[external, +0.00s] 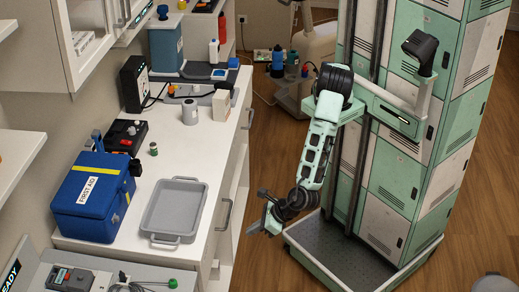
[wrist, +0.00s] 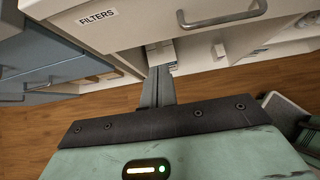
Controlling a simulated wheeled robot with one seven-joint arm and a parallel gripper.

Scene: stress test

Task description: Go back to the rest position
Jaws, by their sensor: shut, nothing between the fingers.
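My gripper (external: 257,213) hangs low at the end of my bent mint-and-black arm, in front of the counter's drawer side. It holds nothing. In the wrist view, the narrow grey fingers (wrist: 158,86) are together and point toward the white cabinet front. My base and column stand at the right in the external view.
A white counter (external: 222,148) holds a grey tray (external: 187,181), a blue first aid box (external: 70,207) and several bottles. In the wrist view, a drawer labelled FILTERS (wrist: 98,17) and a handle (wrist: 222,17) are close ahead. Open wood floor (external: 262,150) lies behind my arm.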

